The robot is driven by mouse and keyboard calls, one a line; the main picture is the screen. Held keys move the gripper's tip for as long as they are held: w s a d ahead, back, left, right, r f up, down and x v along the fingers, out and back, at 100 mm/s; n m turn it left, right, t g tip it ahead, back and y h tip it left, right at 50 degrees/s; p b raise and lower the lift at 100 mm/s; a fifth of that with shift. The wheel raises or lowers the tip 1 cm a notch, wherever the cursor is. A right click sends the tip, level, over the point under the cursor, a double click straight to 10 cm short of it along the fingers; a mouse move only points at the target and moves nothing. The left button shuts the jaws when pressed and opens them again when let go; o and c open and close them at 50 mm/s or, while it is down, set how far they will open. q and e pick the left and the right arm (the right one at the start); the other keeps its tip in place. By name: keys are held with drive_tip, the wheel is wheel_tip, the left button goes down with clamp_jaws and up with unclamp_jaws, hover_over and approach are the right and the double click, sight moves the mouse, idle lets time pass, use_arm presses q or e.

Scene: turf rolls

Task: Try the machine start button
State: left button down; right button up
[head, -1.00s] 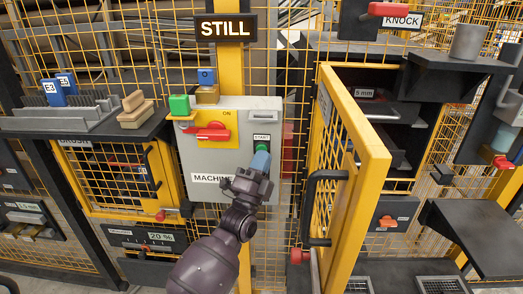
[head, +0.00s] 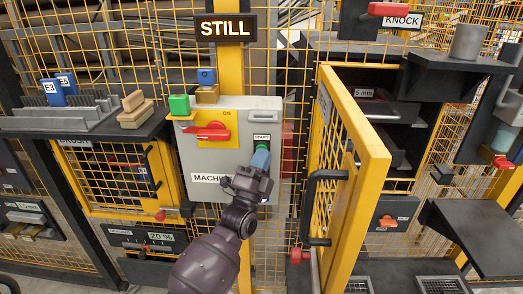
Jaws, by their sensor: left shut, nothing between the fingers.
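The machine box (head: 230,117) is a grey panel on a yellow post. Its green start button (head: 262,147) sits under a START label at the right of the panel, and its lower part is hidden by my gripper. My left gripper (head: 260,160) is shut and empty, with its bluish fingertips at the button's lower edge; I cannot tell whether they touch it. A red rotary switch (head: 208,132) on a yellow plate is turned sideways, by an ON mark. A sign (head: 225,28) above reads STILL. My right gripper is not in view.
A yellow mesh door (head: 345,175) stands open to the right of the panel, its edge and black handle near my arm. A green block (head: 179,105) sits at the panel's top left.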

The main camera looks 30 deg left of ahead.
use_arm(q)
drive_tip(key=shift+w, duration=0.15)
idle(0.5)
drive_tip(key=shift+r, duration=0.1)
drive_tip(key=shift+s+d+p, duration=0.3)
drive_tip(key=shift+s+p, duration=0.1)
drive_tip(key=shift+s, duration=0.35)
